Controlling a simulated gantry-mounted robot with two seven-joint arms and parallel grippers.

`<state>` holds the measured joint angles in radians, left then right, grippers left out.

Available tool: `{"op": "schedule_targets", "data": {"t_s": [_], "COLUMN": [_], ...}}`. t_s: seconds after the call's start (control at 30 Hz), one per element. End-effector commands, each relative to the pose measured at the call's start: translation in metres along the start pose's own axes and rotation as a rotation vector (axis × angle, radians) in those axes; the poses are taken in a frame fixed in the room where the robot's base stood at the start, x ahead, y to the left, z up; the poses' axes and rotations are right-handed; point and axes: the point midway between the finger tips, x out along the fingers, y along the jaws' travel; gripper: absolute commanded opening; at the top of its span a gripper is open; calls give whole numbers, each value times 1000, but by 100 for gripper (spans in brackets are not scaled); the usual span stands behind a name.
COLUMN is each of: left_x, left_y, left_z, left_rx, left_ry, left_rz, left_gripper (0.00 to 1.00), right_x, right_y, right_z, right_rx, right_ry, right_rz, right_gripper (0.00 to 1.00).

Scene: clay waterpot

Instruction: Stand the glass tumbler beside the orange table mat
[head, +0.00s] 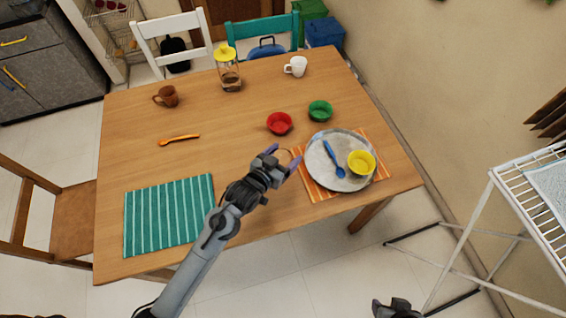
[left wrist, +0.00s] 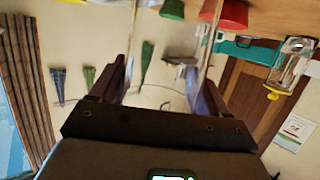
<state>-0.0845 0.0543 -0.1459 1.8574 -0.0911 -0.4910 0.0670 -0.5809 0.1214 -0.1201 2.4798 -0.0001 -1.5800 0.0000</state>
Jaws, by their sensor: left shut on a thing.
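My left gripper (head: 282,164) is shut on the clear glass tumbler, just left of the orange table mat (head: 311,184) in the head view. The tumbler (left wrist: 168,72) shows as faint transparent edges between the two fingers in the left wrist view; in the head view it is mostly hidden by the gripper. I cannot tell whether its base touches the table. The striped orange mat lies at the table's right front, under a grey plate (head: 318,158). Part of my right gripper (head: 393,307) shows at the bottom edge; its fingers are unclear.
The plate holds a yellow bowl (head: 361,162) and a blue spoon (head: 333,158). A red bowl (head: 280,123) and green bowl (head: 320,110) stand behind the gripper. A teal mat (head: 168,214) lies left. The wooden table (head: 140,145) has free room in its middle.

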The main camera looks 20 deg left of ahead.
Motion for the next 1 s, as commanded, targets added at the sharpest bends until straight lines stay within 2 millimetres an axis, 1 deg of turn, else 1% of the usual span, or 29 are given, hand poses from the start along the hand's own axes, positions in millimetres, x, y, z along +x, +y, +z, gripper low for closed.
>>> {"op": "schedule_targets", "data": {"t_s": [0.17,0.43,0.87,0.9,0.97,1.0], "left_x": [2,11,13,13,13,13], "left_y": [-2,-2,-2,-2,-2,-2], "left_z": [6,37,41,42,42,42], "left_rx": [-1,0,0,0,0,0], "left_ry": [1,0,1,0,0,0], "left_rz": [0,-1,-1,-1,-1,-1], "left_gripper": [38,38,38,79,88,94], "right_x": [2,11,11,11,11,11], "right_y": [0,-1,-1,-1,-1,-1], "right_z": [1,3,3,3,3,3], "right_rx": [2,3,3,3,3,3], "right_ry": [0,1,1,1,1,1], "right_rz": [-1,-2,-2,-2,-2,-2], "right_gripper": [40,40,40,40,40,40]}}
